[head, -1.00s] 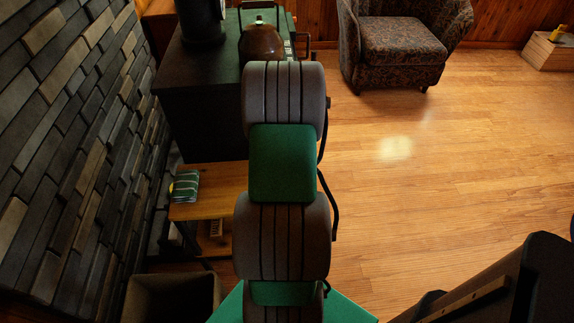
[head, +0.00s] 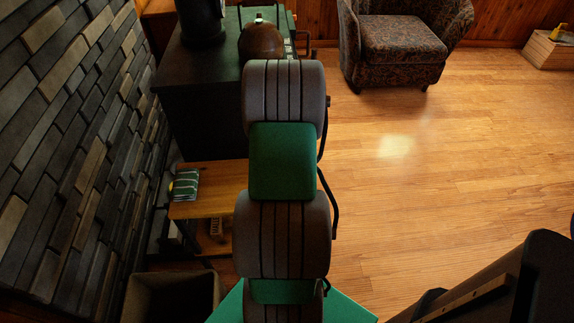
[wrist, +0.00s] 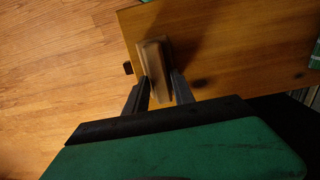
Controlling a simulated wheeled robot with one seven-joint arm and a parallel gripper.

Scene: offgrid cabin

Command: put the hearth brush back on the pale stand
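In the wrist view my gripper (wrist: 160,88) points down over a wooden table top, with one dark finger on each side of a brown, block-like piece. This piece, which looks like the hearth brush (wrist: 153,60), fills the gap between the fingers. Its far end reaches toward the table top; I cannot tell whether it touches. A thin paler edge shows just beside it, and I cannot tell whether that is the pale stand. In the head view my own arm hides the gripper and the brush.
The black stove (head: 200,110) with a kettle (head: 261,42), a bin (head: 172,297) and the brick wall stand close. Open floor lies right, before an armchair (head: 400,45).

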